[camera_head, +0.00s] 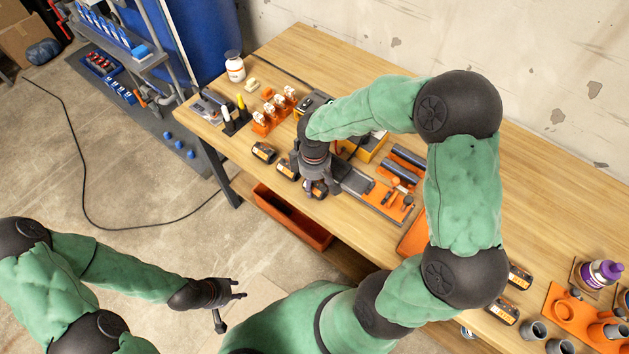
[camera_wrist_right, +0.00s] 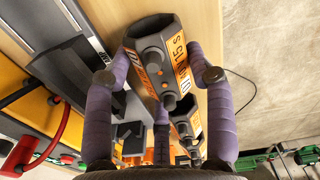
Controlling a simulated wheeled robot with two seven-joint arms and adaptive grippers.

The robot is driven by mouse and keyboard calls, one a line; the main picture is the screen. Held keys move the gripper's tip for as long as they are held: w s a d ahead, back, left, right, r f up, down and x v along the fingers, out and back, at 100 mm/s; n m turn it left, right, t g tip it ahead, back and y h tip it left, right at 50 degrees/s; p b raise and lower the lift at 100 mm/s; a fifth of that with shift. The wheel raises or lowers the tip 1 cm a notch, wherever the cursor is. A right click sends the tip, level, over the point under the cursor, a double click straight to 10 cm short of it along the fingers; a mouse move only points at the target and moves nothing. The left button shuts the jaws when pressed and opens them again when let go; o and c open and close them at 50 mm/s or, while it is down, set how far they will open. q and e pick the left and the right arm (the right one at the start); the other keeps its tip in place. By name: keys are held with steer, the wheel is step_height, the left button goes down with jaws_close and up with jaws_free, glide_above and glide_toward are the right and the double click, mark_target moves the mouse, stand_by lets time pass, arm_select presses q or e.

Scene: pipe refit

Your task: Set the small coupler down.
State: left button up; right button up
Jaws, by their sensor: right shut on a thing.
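My right gripper (camera_head: 312,186) is low over the front edge of the workbench, pointing down. Its purple fingers (camera_wrist_right: 160,78) are shut around a dark grey coupler (camera_wrist_right: 150,50) with an orange label, which I take as the small coupler. In the head view the gripper mostly hides this coupler (camera_head: 319,191). I cannot tell whether it touches the bench. Similar black-and-orange couplers stand to its left, one at the front edge (camera_head: 263,152) and one close beside the gripper (camera_head: 286,169).
An orange rack (camera_head: 262,128) with white-topped parts stands behind left. An orange bin (camera_head: 291,217) sits under the bench edge. The bench's back strip (camera_head: 345,55) is bare.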

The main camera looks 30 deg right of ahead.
steer(key=o, duration=1.2)
step_height(320, 180, up, 12)
steer(key=p, duration=0.4)
steer(key=shift+r, duration=0.15)
